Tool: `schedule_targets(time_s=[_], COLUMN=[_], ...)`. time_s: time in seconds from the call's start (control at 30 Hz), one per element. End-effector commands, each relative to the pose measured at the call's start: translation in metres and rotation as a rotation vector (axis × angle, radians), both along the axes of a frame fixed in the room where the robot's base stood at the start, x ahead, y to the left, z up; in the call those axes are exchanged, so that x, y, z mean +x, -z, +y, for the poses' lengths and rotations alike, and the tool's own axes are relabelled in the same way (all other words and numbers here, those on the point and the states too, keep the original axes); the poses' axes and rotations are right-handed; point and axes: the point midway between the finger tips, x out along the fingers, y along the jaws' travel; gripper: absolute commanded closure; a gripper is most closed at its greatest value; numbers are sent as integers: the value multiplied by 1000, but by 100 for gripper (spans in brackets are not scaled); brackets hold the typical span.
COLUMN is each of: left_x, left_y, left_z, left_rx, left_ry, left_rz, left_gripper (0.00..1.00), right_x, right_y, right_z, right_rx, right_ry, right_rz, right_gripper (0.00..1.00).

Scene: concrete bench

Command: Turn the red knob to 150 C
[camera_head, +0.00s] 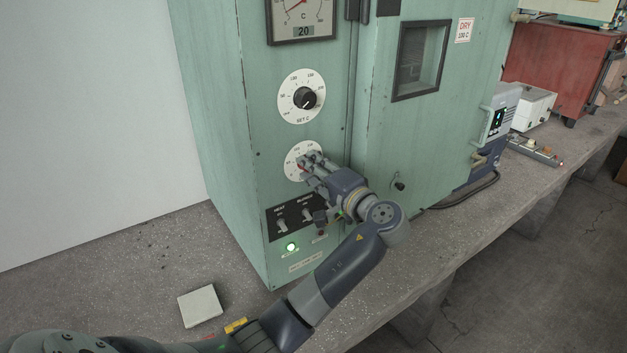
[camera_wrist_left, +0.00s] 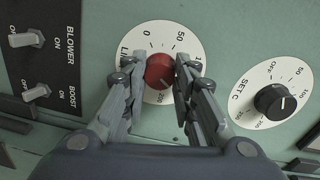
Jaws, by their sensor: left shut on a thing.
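The red knob (camera_wrist_left: 159,71) sits at the middle of a white round dial (camera_wrist_left: 158,40) on the green oven front. The numbers 0 and 50 show on the dial, and part of the rest is behind my fingers. I cannot clearly read where the knob points. My left gripper (camera_wrist_left: 160,77) is shut on the red knob, one finger on each side. In the head view my left gripper (camera_head: 309,166) covers the lower dial (camera_head: 293,172) and hides most of the knob. My right gripper is not in view.
A black knob on the SET C dial (camera_head: 288,112) is above the lower dial. A switch panel (camera_head: 278,224) and a lit green lamp (camera_head: 291,246) are below. A gauge (camera_head: 302,38) reading 20 is at the top. A pale block (camera_head: 200,306) lies on the bench.

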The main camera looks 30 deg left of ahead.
Motion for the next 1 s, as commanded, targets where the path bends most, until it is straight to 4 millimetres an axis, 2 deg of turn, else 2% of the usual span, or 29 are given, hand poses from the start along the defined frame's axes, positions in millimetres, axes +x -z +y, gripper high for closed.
schedule_targets(time_s=[0.03, 0.3, 0.83, 0.87, 0.9, 0.93, 1.0], left_x=[0, 0, 0, 0, 0, 0, 0], left_y=[5, 3, 1, 1, 1, 1, 1], left_z=[0, 0, 0, 0, 0, 0, 0], left_rx=[-13, -47, -55, -55, -55, -55, -55], left_ry=[1, 0, 0, 0, 0, 0, 0], left_rz=[-23, -107, -125, -125, -125, -125, -125], left_gripper=[98, 98, 98, 70, 61, 54, 53], right_x=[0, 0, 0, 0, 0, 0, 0], right_y=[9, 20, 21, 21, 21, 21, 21], right_z=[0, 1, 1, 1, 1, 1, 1], right_rx=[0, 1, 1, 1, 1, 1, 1], right_ry=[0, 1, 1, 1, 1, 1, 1], right_rz=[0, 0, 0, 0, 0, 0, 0], right_gripper=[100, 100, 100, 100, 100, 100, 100])
